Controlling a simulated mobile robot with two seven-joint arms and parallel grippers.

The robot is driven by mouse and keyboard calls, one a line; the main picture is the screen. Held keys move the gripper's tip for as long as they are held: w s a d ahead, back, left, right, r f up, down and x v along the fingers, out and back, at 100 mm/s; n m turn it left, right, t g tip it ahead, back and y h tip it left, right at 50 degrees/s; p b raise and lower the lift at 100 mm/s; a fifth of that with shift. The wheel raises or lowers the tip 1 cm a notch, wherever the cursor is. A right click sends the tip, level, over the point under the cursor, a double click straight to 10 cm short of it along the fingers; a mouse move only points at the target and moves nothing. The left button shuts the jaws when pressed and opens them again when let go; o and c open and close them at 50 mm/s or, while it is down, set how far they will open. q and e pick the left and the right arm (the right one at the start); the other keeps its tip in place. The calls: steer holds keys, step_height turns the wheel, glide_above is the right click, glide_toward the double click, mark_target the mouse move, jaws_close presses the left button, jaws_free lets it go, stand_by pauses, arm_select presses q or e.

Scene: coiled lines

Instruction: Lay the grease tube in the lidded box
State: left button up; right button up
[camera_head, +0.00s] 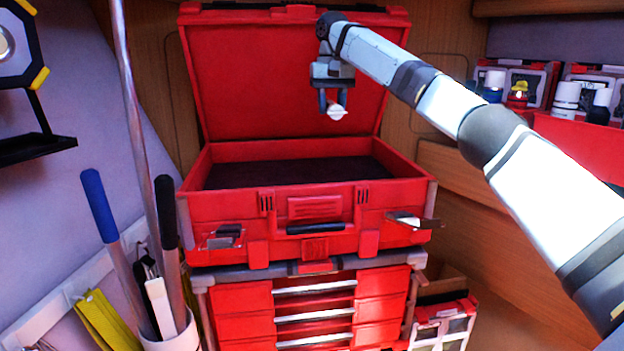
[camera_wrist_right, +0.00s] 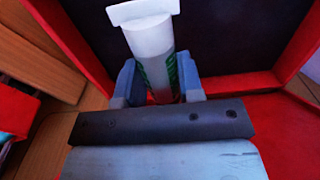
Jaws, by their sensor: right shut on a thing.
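The lidded box (camera_head: 310,207) is red with a dark floor and stands on a red drawer cabinet. Its lid (camera_head: 268,75) is raised upright at the back. My right gripper (camera_head: 335,106) is above the box opening, in front of the lid. It is shut on the grease tube (camera_head: 337,113), which shows as a small white end between the fingers. In the right wrist view the tube (camera_wrist_right: 154,50) is white with green marks and a flat wide end, held between the two fingers (camera_wrist_right: 165,88). My left gripper is not in view.
The drawer cabinet (camera_head: 315,317) stands below the box. A bin of handled tools (camera_head: 170,337) is at the lower left. White and coloured bottles (camera_head: 566,97) stand at the right by red bins. The box interior looks empty.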

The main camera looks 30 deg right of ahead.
steer(key=f, duration=0.9)
steer(key=f+p, duration=0.1)
steer(key=f, duration=0.3)
steer(key=shift+s+f, duration=0.2)
steer(key=shift+s, duration=0.05)
steer(key=shift+s+a+f, duration=0.1)
steer(key=shift+f, duration=0.8)
step_height(320, 180, down, 3)
steer(key=shift+r+p, duration=0.2)
steer(key=shift+p, duration=0.25)
steer(key=shift+f, duration=0.45)
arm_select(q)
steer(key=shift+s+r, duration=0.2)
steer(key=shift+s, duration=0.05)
arm_select(e)
steer(key=o, duration=1)
steer(key=shift+f, duration=0.15)
steer(key=shift+c, duration=0.2)
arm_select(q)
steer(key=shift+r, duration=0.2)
